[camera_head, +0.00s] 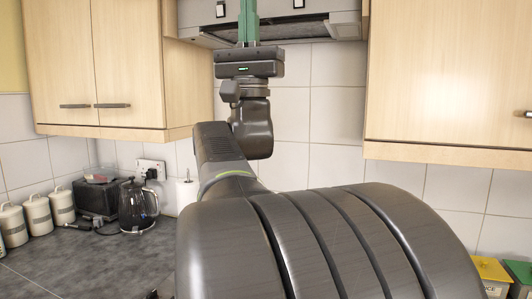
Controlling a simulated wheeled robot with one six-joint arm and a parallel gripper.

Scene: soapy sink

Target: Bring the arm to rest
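My arm is raised in the middle of the view and covers much of it. My gripper (249,22) is at the top centre, pointing up in front of the range hood (300,30). Its dark body carries a small green light, and green finger parts rise above it. The fingertips run out of the top of the frame, so I cannot tell whether they are open or shut. I cannot see whether anything is held.
Wooden wall cupboards hang at left (95,65) and right (450,80) of the arm. A dark worktop (90,265) at lower left holds a black kettle (138,207) and several pale canisters (38,214). Yellow (490,270) and green (519,271) boxes stand at lower right.

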